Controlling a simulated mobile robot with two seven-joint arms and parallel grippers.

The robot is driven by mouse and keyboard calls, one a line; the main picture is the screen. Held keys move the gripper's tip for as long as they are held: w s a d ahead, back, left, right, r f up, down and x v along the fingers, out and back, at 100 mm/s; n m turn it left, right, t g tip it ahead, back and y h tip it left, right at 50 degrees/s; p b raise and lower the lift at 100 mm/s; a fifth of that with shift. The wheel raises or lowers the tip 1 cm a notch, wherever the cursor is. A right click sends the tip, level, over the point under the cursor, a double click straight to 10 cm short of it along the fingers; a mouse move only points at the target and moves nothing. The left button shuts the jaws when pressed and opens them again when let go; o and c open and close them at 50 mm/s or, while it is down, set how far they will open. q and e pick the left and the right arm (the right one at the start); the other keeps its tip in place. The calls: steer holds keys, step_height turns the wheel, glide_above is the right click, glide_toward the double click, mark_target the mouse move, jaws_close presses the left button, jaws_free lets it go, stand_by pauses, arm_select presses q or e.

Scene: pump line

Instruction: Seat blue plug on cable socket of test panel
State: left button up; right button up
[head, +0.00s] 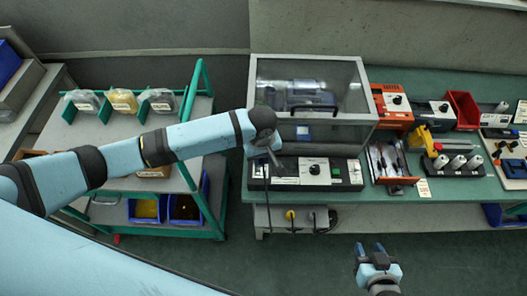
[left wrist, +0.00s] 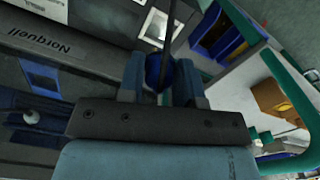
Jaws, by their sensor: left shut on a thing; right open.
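The test panel (head: 318,172), a grey box with dark ends and a black knob, sits at the front of the bench below the clear-lidded cabinet. My left gripper (head: 272,157) is over the panel's left end. In the left wrist view my left gripper (left wrist: 158,80) is shut on the blue plug (left wrist: 155,70), and a dark cable runs from it. The plug is hidden in the head view. A white-framed square opening (left wrist: 158,26) shows beyond the fingers; I cannot tell whether it is the cable socket. My right gripper (head: 371,249) is open and empty in front of the bench.
The clear-lidded cabinet (head: 310,125) stands right behind the panel. A tray of tools (head: 388,160) and an orange box (head: 393,105) are to its right. A green-framed cart (head: 205,200) with bins stands to the left. The floor around my right gripper is clear.

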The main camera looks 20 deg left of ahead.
mark_target(261, 163)
arm_select(q)
steer(key=shift+w+a, duration=0.2)
steer(key=shift+a, duration=0.05)
steer(key=shift+w+a+f, duration=0.15)
steer(key=shift+f, duration=0.1)
steer(key=shift+f+b, duration=0.65)
steer(key=shift+b, duration=0.05)
step_height(261, 163, down, 3)
steer(key=b, duration=0.4)
steer(key=shift+f, duration=0.1)
steer(key=shift+f+p, duration=0.3)
steer(key=shift+f, duration=0.1)
